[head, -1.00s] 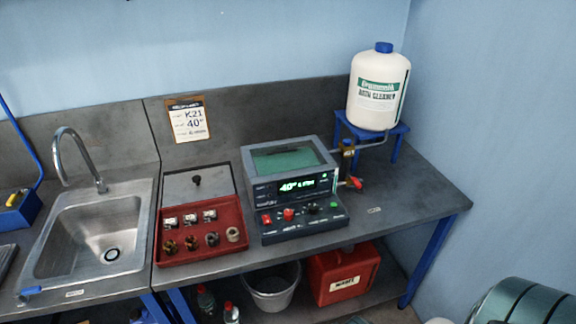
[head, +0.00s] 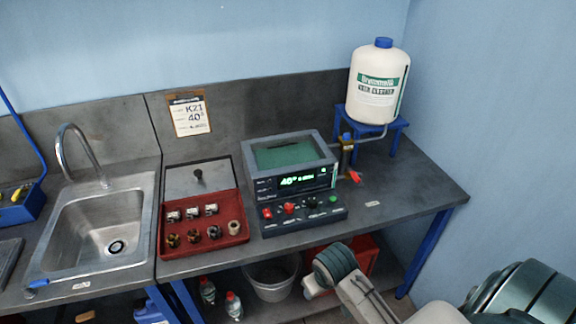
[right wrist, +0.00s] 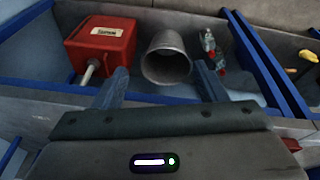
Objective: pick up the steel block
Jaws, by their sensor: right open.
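The red tray (head: 222,229) on the bench holds two rows of small parts. The back row has metallic-looking pieces with pale labels (head: 191,213); the front row has darker pieces (head: 193,236) and a beige ring-like one (head: 234,228). I cannot tell which, if any, is the steel block. In the right wrist view my right gripper (right wrist: 161,68) is open and empty, fingers spread, facing the under-bench shelf area, away from the tray. In the head view my right arm shows at the lower right, without clear fingers. My left gripper is not in view.
A device with a green display (head: 292,182) stands right of the tray, the sink (head: 100,225) left. A white canister (head: 378,85) stands on a blue stand. Below the bench are a bucket (right wrist: 166,58), a red box (right wrist: 100,42) and bottles (right wrist: 210,45). Blue rails edge the shelf.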

